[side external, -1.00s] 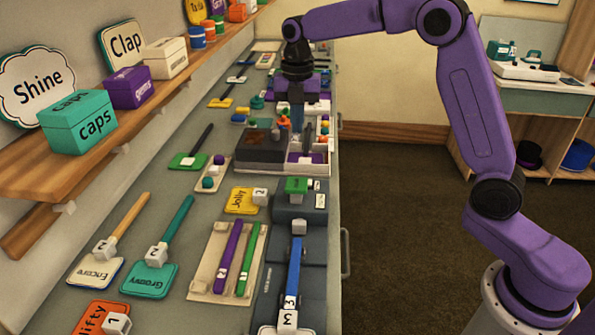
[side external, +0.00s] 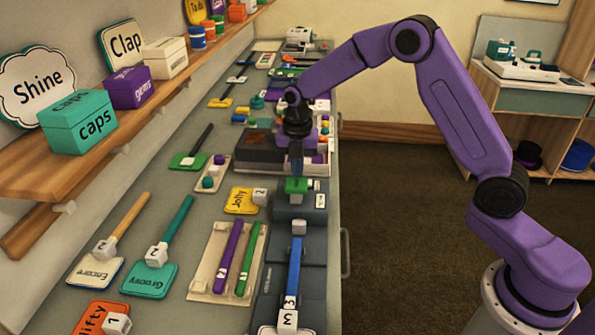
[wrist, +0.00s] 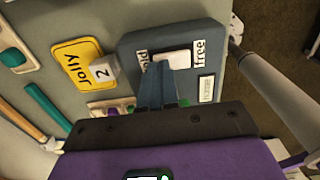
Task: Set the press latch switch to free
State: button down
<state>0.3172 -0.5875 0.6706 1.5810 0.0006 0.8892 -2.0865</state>
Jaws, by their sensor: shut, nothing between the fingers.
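In the wrist view a pale plate of the switch (wrist: 178,57) lies between a label ending in "old" on the left, partly hidden, and a "free" label (wrist: 199,48) on the right.
A yellow "Jolly" tag (side external: 240,201) with a white "2" block lies left of the housing. A dark box (side external: 262,148) stands beyond the switch.

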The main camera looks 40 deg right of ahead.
jog(key=shift+f, duration=0.35)
jog(key=shift+f, duration=0.2)
jog(key=shift+s, duration=0.1)
jog(key=shift+s+d+r, duration=0.3)
jog(key=shift+s+d, duration=0.1)
jog(key=shift+d, duration=0.1)
dwell(0.4)
notch_tip(320, 180, up, 14)
jog(key=w+a, duration=0.1)
jog(key=shift+w+a, duration=0.2)
dwell(0.5)
